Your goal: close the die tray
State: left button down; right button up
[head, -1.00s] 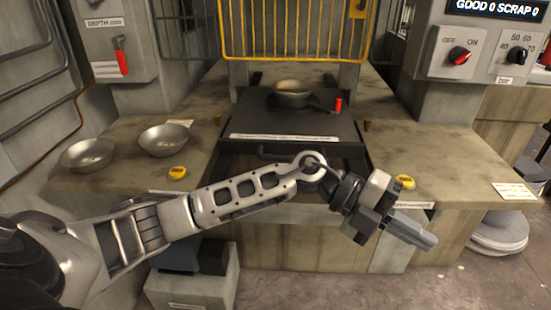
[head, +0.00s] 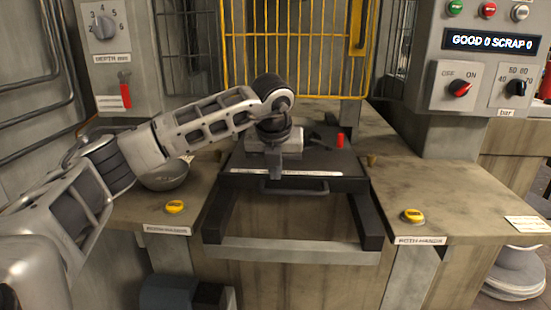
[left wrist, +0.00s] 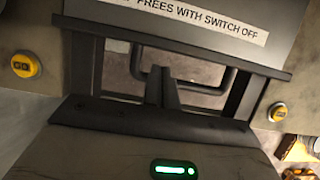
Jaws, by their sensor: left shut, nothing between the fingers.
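The die tray (head: 236,164) is a dark flat slide with a pale label strip and a bar handle (head: 315,190) along its front. It sits between the side counters, with dark rails in front of it. My left gripper (head: 277,175) points down at the tray's front edge, shut and empty. In the left wrist view its fingers (left wrist: 163,75) are beside the left part of the handle (left wrist: 228,80); I cannot tell if they touch it. A red peg (head: 340,140) stands at the tray's right. My gripper hides the middle of the tray. My right gripper is out of view.
A yellow guard (head: 300,50) stands above and behind the tray. Yellow buttons sit on the left (head: 175,207) and right (head: 413,215) counters. The red switch (head: 460,88) is on the right panel.

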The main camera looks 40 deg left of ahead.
pick_arm(q)
jog(key=shift+x, duration=2)
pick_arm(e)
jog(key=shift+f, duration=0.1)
